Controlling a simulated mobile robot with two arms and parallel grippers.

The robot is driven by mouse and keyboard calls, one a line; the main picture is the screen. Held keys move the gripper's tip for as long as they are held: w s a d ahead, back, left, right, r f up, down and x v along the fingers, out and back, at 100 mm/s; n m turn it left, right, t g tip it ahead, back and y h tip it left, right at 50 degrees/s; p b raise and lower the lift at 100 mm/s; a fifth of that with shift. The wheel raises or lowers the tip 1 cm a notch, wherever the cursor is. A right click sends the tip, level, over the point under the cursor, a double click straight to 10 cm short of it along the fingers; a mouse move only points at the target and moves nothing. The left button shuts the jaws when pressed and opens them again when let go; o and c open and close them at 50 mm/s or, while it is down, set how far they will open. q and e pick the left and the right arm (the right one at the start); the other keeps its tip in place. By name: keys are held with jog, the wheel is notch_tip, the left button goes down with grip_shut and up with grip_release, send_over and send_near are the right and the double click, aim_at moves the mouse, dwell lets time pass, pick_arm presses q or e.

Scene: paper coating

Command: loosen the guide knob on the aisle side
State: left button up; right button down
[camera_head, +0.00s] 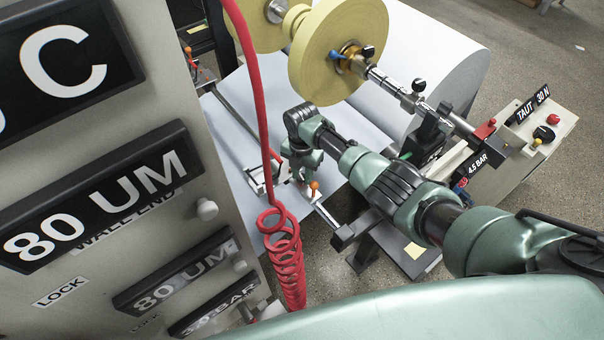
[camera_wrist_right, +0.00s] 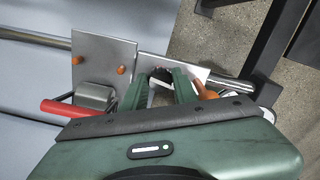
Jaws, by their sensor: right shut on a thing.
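My right gripper (camera_head: 302,172) reaches down to the guide bar (camera_head: 325,216) over the pale web. In the right wrist view, its two green fingers (camera_wrist_right: 160,78) are shut on a small dark rounded piece at the bar, which I take for the guide knob; the fingers hide most of it. An orange-tipped lever (camera_head: 314,186) stands close beside the fingers; it also shows right of them in the wrist view (camera_wrist_right: 206,93). A metal plate with two orange knobs (camera_wrist_right: 121,70) sits on the bar to their left. My left gripper is not in view.
A red-handled clamp (camera_wrist_right: 65,108) lies left of the fingers. A coiled red hose (camera_head: 284,255) hangs before the large labelled panel (camera_head: 60,240) at left. A yellow roll (camera_head: 338,45) and a white roll (camera_head: 450,70) stand behind my arm. Bare floor (camera_head: 545,215) shows at right.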

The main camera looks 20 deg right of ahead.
dwell(0.4)
jog(key=c, duration=1.1)
grip_release()
